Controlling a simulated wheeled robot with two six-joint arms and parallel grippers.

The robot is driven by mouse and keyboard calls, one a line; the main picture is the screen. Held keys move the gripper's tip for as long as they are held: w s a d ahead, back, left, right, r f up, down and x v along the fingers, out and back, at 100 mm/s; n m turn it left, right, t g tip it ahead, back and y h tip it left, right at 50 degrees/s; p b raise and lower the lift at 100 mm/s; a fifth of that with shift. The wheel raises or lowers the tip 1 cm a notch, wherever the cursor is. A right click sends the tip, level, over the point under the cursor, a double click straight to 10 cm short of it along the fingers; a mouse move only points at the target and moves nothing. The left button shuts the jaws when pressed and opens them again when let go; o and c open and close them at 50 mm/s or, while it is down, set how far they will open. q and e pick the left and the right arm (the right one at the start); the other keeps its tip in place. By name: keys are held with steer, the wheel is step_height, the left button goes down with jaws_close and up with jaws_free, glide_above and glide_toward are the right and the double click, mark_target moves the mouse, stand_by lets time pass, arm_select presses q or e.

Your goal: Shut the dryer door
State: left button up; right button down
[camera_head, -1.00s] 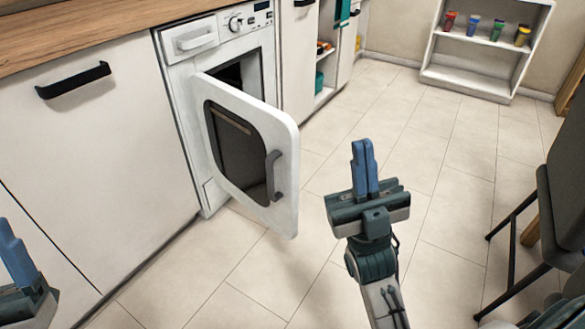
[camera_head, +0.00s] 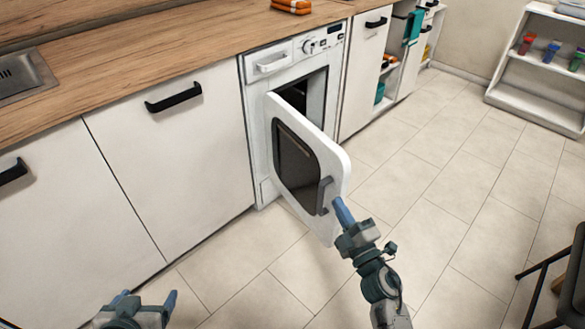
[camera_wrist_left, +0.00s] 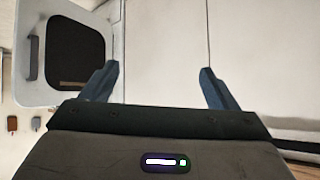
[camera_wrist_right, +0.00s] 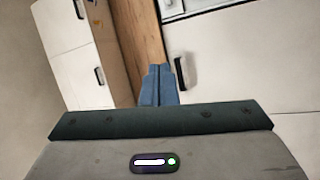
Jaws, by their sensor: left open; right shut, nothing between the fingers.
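The white dryer (camera_head: 256,135) is built in under the counter. Its door (camera_head: 338,165) stands wide open, swung out over the floor, with a dark window (camera_head: 296,165) and a grey handle (camera_head: 324,196) near its free edge. My right gripper (camera_head: 341,208) is shut and empty, its tips at the door's free edge beside the handle; I cannot tell whether they touch. In the right wrist view its closed fingers (camera_wrist_right: 160,82) show. My left gripper (camera_head: 146,298) is open and empty, low in front of the cabinets. The left wrist view shows the door (camera_wrist_left: 58,92) beyond its fingers.
White cabinets (camera_head: 170,165) with black handles stand left of the dryer under a wooden counter (camera_head: 150,68). An open shelf (camera_head: 392,92) is to the right, and a white rack (camera_head: 535,95) is farther right. A dark chair (camera_head: 570,285) stands at the right edge. The tiled floor between is clear.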

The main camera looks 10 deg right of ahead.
mark_target(337, 188)
step_height(337, 188, down, 6)
steer(key=d+n+g+h+p, duration=0.1)
steer(key=n+g+h+p, duration=0.1)
steer(key=p, duration=0.2)
steer(key=w, duration=0.4)
steer(key=w+d+b, duration=0.1)
steer(key=w, duration=0.6)
steer(key=shift+w+d, duration=0.25)
steer(key=shift+w, duration=0.15)
arm_select(q)
steer(key=s+f+g, duration=0.3)
steer(key=s+g, duration=0.3)
steer(key=s, duration=0.4)
steer(key=shift+s+a+f, duration=0.2)
steer(key=shift+a+f, duration=0.05)
steer(key=shift+f, duration=0.1)
arm_select(e)
steer(key=shift+r, duration=0.1)
steer(key=shift+d, duration=0.1)
